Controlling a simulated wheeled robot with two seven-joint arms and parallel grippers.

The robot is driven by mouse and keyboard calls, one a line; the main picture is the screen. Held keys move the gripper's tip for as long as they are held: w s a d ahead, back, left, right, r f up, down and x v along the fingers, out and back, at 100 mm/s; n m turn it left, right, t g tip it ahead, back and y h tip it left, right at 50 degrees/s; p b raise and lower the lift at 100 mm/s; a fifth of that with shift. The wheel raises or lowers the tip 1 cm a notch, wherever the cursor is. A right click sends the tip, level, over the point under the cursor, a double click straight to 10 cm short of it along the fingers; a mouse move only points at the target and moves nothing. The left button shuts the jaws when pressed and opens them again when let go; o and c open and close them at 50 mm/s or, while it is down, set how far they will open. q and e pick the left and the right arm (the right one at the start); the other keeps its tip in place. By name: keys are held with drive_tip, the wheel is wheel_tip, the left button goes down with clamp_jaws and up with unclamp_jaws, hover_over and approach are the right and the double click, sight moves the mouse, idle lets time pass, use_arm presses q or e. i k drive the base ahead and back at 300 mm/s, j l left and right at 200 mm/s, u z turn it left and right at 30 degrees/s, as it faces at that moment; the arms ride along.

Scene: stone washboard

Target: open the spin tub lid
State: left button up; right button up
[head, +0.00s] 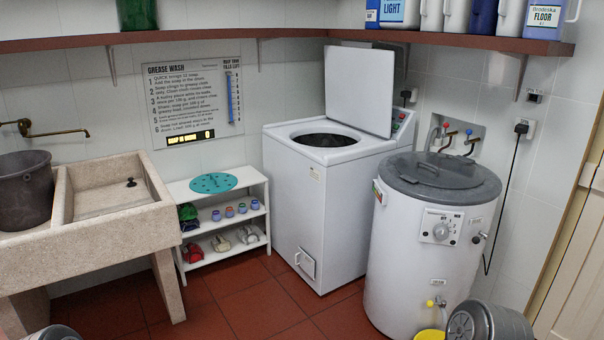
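A square white machine (313,203) stands against the back wall in the head view. Its flat white lid (359,90) is raised, nearly upright, at the rear of the top. The round dark opening (325,140) below it is uncovered. To its right stands a white cylindrical tub (415,250) with a dial on its front. Its grey round lid (437,176), with a bar handle across it, lies shut on top. I cannot tell from any readable label which of the two is the spin tub.
A stone sink (115,225) with a dark bucket (25,190) is at left. A low white shelf (222,197) holds a teal disc and small items. A wall shelf (180,31) runs above. A yellow container (430,335) sits below the cylinder's tap. Red floor tiles (240,300) are open in front.

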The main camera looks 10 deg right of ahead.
sight(458, 172)
drive_tip(key=i+z, duration=0.15)
drive_tip(key=i, duration=0.3)
drive_tip(key=i+j+z, duration=0.15)
drive_tip(key=i, duration=0.35)
drive_tip(key=i+j+z, duration=0.15)
drive_tip(key=i, duration=0.3)
drive_tip(key=i+j+z, duration=0.2)
drive_tip(key=i+z, duration=0.25)
drive_tip(key=i+j+z, duration=0.2)
drive_tip(key=z, duration=0.25)
drive_tip(key=i+j+z, duration=0.25)
drive_tip(key=j+z, duration=0.2)
drive_tip(key=i+j+z, duration=0.2)
drive_tip(key=j+z, duration=0.25)
drive_tip(key=i+j+z, duration=0.2)
drive_tip(key=j, duration=0.4)
drive_tip(key=k+l, duration=0.05)
drive_tip(key=k, duration=0.05)
